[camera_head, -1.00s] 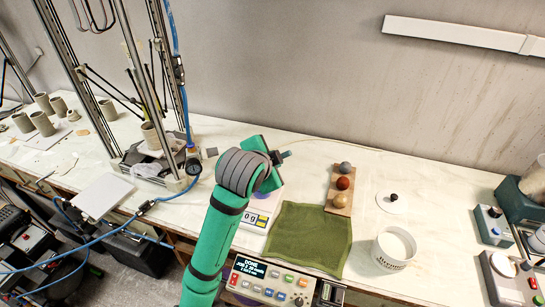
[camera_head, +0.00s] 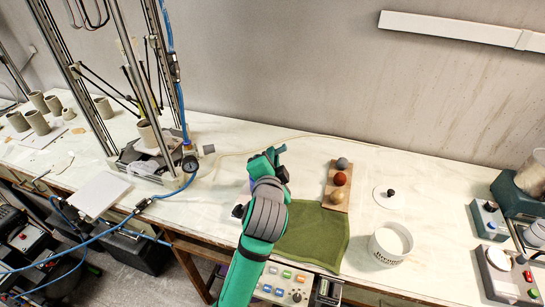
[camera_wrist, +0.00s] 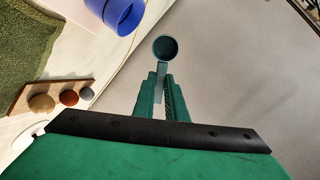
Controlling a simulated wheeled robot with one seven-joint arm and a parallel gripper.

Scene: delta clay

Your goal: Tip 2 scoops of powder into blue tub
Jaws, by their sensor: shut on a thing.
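My gripper (camera_wrist: 162,90) is shut on the handle of a teal scoop (camera_wrist: 165,48). The scoop's round cup faces the wrist camera and looks dark inside, with no white powder showing. In the head view the scoop (camera_head: 281,149) juts out beyond my gripper (camera_head: 274,160), above the bench. The blue tub (camera_wrist: 122,14) shows at the top of the wrist view, cut off by the edge, apart from the scoop. My arm hides it in the head view. A white bucket (camera_head: 376,249) with pale powder (camera_head: 394,238) in it stands open at the right of the green cloth.
A green cloth (camera_head: 318,240) lies in front of a wooden board (camera_head: 343,205) with three balls. A white lid (camera_head: 379,197) lies right of the board. A tall frame (camera_head: 178,90) stands at the left. Boxed devices (camera_head: 487,222) line the right edge. The bench behind the board is clear.

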